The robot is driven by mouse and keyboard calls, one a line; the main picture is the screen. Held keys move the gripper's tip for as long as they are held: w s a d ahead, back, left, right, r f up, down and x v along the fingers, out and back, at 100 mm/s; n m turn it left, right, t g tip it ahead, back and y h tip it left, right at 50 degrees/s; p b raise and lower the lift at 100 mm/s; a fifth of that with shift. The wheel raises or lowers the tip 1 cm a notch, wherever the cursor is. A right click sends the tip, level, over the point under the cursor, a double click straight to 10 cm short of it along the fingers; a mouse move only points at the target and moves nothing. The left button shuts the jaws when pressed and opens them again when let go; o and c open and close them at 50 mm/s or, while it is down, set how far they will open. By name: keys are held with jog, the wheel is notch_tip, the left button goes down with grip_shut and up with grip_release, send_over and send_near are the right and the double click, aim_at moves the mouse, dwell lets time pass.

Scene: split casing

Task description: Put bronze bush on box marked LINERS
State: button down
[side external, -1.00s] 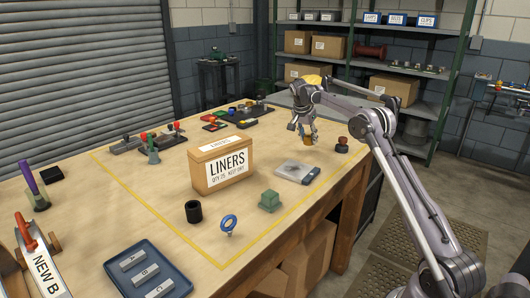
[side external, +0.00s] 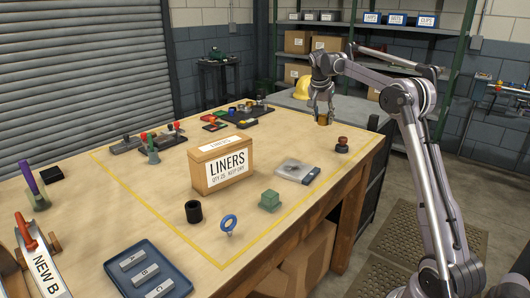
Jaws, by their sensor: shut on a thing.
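The box marked LINERS (side external: 221,176) is a tan closed carton with a white label on its front and another on its top. It stands upright near the middle of the bench, with nothing on its top. The bronze bush (side external: 323,119) is a small brown-gold ring beyond the box and to its right, near the far right part of the bench. My gripper (side external: 322,112) points down and is shut on the bush. The fingers hide part of it. I cannot tell whether the bush touches the bench top.
A dark-knobbed stamp (side external: 342,146), a clear case (side external: 293,170), a green block (side external: 269,200), a blue eye bolt (side external: 228,224) and a black ring (side external: 194,212) surround the box. Levers (side external: 152,150) and coloured trays stand behind. Bare bench lies between the bush and the box.

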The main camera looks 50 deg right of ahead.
jog(key=w+a+r+n+t, duration=0.1)
jog(key=w+a+r+n, duration=0.2)
jog(key=a, duration=0.6)
jog(key=w+a+r+n, duration=0.1)
jog(key=w+a+r, duration=0.25)
jog(key=a, duration=0.45)
jog(key=w+a+r+n+t, duration=0.1)
jog(key=w+a+r+n, duration=0.15)
jog(key=a+r, duration=0.45)
send_over(221, 142)
jog(key=s+a, duration=0.1)
jog(key=shift+m+y, duration=0.35)
jog(key=shift+y, duration=0.05)
notch_tip(221, 142, down, 9)
jog(key=shift+f, duration=0.1)
jog(key=shift+a+f, duration=0.1)
jog(key=shift+f, duration=1.9)
jog(key=c, duration=0.8)
grip_release()
jog(key=shift+f, duration=0.15)
